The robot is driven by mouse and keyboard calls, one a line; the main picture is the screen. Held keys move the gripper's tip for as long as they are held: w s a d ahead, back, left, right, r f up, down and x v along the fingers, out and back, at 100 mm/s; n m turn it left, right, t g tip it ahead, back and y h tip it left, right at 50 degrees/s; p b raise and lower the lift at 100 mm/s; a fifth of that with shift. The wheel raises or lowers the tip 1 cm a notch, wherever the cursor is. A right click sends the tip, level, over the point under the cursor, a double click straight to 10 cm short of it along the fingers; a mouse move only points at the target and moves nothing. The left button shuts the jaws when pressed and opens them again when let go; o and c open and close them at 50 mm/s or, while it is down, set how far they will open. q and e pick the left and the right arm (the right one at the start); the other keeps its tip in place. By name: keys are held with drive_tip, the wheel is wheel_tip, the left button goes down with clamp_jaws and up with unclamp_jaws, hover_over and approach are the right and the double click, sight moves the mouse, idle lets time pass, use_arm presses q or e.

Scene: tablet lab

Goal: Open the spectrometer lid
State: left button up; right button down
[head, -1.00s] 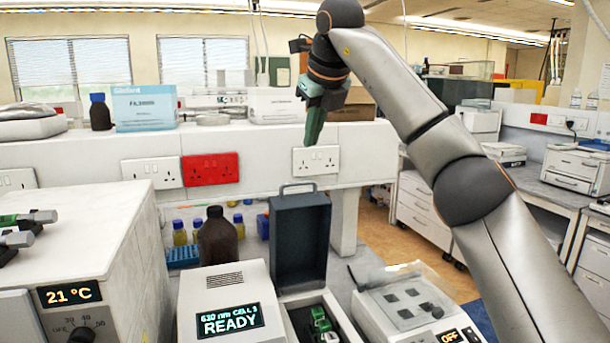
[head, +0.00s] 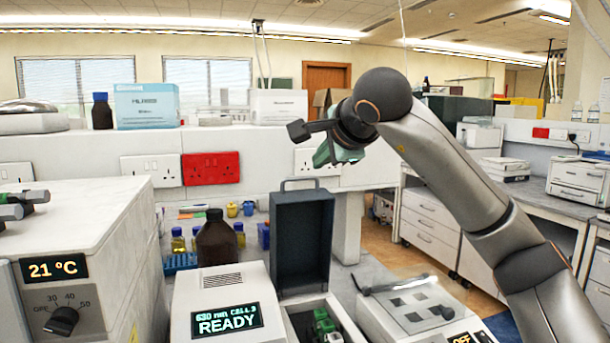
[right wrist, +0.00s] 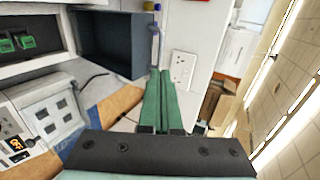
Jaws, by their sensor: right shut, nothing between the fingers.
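The spectrometer (head: 220,290) is a white box at the bottom middle of the head view, its display reading READY. Its dark grey lid (head: 302,240) stands upright with a handle on its top edge. The compartment (head: 292,318) before it is uncovered, with green holders (head: 323,322) inside. The lid also shows at the upper left of the right wrist view (right wrist: 108,42), its handle (right wrist: 154,42) near my fingertips in the picture. My right gripper (head: 338,153) has green fingers, shut and empty. It is above the lid in the picture and apart from it. My left gripper is not in view.
A brown bottle (head: 216,242) stands behind the spectrometer. A white heater box (head: 95,235) reading 21 °C is at left. Another white instrument (head: 385,325) marked OFF is close on the right. A white shelf wall with sockets (head: 318,161) runs behind.

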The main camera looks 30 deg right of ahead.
sight(301, 178)
drive_tip(key=p+x, duration=0.1)
drive_tip(key=x, duration=0.9)
drive_tip(key=shift+w+p, duration=0.1)
drive_tip(key=shift+p, duration=0.25)
